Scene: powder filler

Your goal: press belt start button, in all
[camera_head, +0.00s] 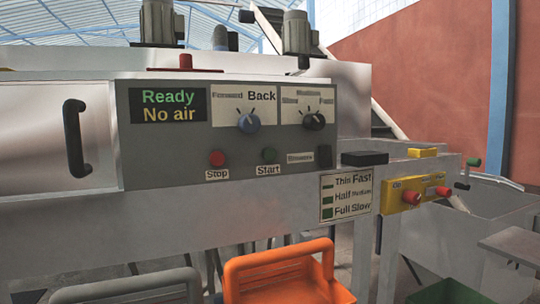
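The grey control panel (160,165) is on the front of the white machine. A dark green round button (269,155) sits on it above a "Start" label. A red button (217,158) sits to its left above a "Stop" label. No label in view names the belt. A small display (167,106) reads "Ready" in green and "No air" in yellow. A black switch (324,156) is right of the green button. My gripper is not in view.
Orange (280,262) and grey (130,291) objects with slotted tops stand low in front. A green container (446,292) is at the bottom right. Nothing blocks the panel's front.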

